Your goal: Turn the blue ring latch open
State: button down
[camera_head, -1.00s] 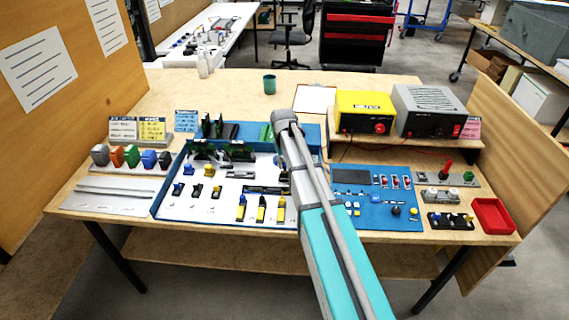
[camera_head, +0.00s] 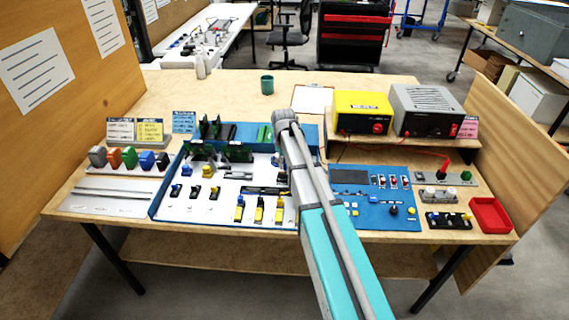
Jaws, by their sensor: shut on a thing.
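I cannot single out the blue ring latch in this view. Small blue parts (camera_head: 176,190) sit on the white board of the blue-edged tray (camera_head: 157,200), beside yellow and black ones; they are too small to tell if one is a ring. My grey and turquoise arm (camera_head: 318,235) comes up from the bottom right across the tray's right side. Its bent joint stands over the tray's back edge. My gripper does not show; it seems hidden behind the arm, as is part of the tray.
Right of my arm lies a blue panel (camera_head: 375,212) with switches and knobs. Behind it a shelf bears a yellow box (camera_head: 362,110) and a grey box (camera_head: 428,110). A red bin (camera_head: 490,214) stands at the right. Coloured blocks (camera_head: 130,157) stand left. The table's back is largely clear around a green cup (camera_head: 267,84).

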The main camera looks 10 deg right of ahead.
jog(key=shift+c, duration=2.4)
grip_release()
jog(key=shift+a+m, duration=0.15)
jog(key=shift+m, duration=0.15)
jog(key=shift+a+m, duration=0.35)
jog(key=shift+m, duration=0.45)
notch_tip(320, 180, up, 14)
jog(key=p, duration=1.4)
jog(key=s+a+r+m+p, duration=0.1)
jog(key=s, duration=1.1)
jog(key=s+a+r+m+p, duration=0.1)
jog(key=s+r+p, duration=0.1)
jog(key=s, duration=1)
jog(key=shift+a+r, duration=0.25)
jog(key=shift+a, duration=0.15)
jog(key=shift+s, duration=0.1)
jog(key=shift+s, duration=0.15)
